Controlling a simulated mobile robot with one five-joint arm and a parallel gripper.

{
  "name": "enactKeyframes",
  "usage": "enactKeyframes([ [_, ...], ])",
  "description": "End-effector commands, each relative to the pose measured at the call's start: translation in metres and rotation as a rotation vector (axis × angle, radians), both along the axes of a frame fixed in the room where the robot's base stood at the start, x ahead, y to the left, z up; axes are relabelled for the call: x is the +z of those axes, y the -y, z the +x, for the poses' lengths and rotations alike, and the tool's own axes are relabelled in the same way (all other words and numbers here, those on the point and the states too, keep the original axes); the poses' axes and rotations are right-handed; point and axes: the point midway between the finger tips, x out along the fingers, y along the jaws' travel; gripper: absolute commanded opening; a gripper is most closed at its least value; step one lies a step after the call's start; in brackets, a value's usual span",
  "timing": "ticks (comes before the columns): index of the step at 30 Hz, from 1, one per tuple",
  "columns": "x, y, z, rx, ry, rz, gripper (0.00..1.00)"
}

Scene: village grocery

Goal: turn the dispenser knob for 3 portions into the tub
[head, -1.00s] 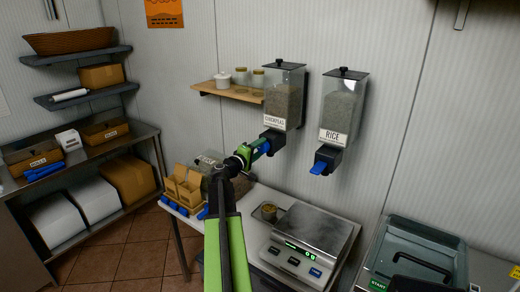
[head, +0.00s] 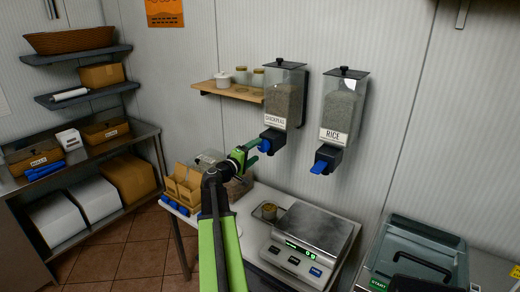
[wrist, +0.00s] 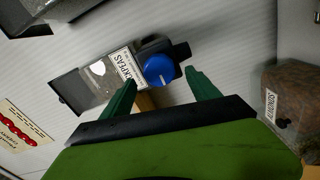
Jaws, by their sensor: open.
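The chickpeas dispenser (head: 284,95) hangs on the wall, a clear hopper with a black outlet. Its round blue knob (head: 265,146) faces my gripper (head: 255,150), which is open and just short of it at the left. In the wrist view the blue knob (wrist: 159,70) lies between and beyond the two green fingertips (wrist: 160,82), with nothing gripped. A pale mark shows on the knob's lower edge.
A rice dispenser (head: 343,105) with a blue knob hangs to the right. The scale (head: 312,236) stands on the counter below. A wooden shelf (head: 228,91) with jars is behind left. Cardboard boxes (head: 184,186) sit at the counter's left end.

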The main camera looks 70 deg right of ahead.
Motion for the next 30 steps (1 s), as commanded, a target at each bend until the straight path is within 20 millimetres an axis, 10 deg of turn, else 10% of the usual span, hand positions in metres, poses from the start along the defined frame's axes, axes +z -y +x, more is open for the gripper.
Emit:
enactKeyframes([
  [13,0.0,-0.115,0.028,0.001,0.001,0.001,0.7],
  [30,0.0,-0.13,0.034,-0.001,0.001,0.001,0.7],
])
